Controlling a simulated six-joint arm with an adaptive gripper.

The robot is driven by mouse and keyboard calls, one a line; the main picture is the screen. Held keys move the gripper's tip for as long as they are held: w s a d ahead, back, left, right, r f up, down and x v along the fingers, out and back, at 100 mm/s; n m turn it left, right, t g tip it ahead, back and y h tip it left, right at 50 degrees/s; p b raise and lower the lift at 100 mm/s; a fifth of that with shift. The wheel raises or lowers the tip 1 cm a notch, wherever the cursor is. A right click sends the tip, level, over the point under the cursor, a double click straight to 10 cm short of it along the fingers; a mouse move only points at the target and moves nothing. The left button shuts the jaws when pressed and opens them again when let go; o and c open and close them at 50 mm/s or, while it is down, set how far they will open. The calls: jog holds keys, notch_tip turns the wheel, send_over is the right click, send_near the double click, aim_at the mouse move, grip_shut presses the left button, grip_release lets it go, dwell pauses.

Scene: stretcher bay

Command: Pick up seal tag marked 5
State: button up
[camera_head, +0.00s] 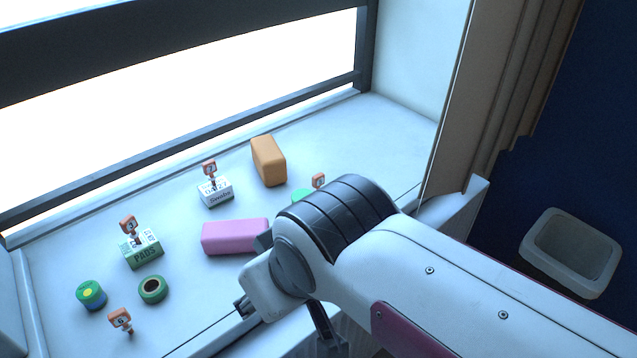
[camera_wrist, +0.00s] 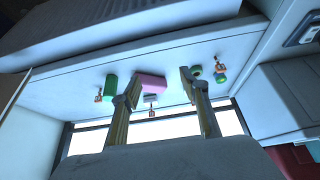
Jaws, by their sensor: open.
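Several orange seal tags stand on the sill. One tag (camera_head: 120,318) is at the front left, another (camera_head: 129,224) is on the green PADS box, and a third (camera_head: 210,168) is on the white Swabs box. A further tag (camera_head: 318,180) shows at the right, partly hidden behind my arm. Their numbers are too small to read surely, so I cannot tell which is marked 5. My gripper (camera_wrist: 159,77) is open and empty in the wrist view, its fingers apart, with the pink block beyond them. In the head view my arm hides much of it.
The pink block (camera_head: 234,236) and orange block (camera_head: 268,161) lie on the sill (camera_head: 70,262). A green tub (camera_head: 91,294) and green roll (camera_head: 153,289) are near the front-left tag. The window is behind; a pale bin (camera_head: 570,252) stands at the right.

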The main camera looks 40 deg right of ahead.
jog(key=w+d+r+m+t+h, duration=0.15)
jog(key=w+d+h, duration=0.25)
jog(key=w+d, duration=0.95)
jog(key=n+t, duration=0.1)
jog(key=t, duration=0.3)
send_over(321, 179)
jog(key=s+a, duration=0.4)
notch_tip(321, 179, down, 9)
jog(key=d+f+y, duration=0.1)
jog(key=f, duration=0.1)
jog(key=s+d+f+t+y, duration=0.1)
jog(key=f, duration=0.2)
jog(key=s+d+f+t+y, duration=0.1)
jog(key=d+f, duration=0.1)
jog(key=f, duration=0.1)
jog(key=shift+s+f+y, duration=0.1)
jog(key=shift+s+y, duration=0.05)
jog(key=shift+y, duration=0.25)
jog(key=shift+t, duration=0.25)
jog(key=shift+x, duration=1.3)
